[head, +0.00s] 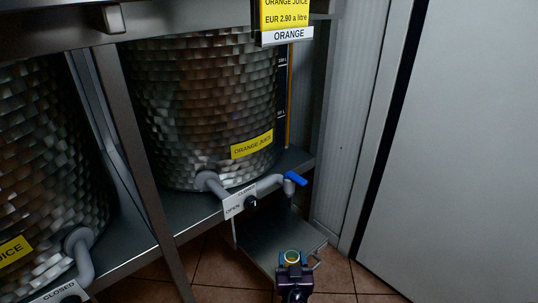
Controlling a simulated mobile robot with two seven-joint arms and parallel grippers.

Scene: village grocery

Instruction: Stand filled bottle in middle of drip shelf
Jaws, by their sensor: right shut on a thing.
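The drip shelf (262,238) is a small grey metal plate below the orange juice tap (289,187); its visible surface is bare. My right gripper (293,271) is at the bottom centre, shut on the bottle. In the picture the bottle overlaps the shelf's near edge, to the front of the spout. I cannot tell whether it touches the shelf. My left gripper is out of view.
The tap has a blue lever (297,179) and an open/closed plate (241,201). A hammered steel orange juice tank (205,100) stands behind it. Another tank (45,150) is at left, past a metal post (133,150). A pale wall panel (460,150) closes the right side.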

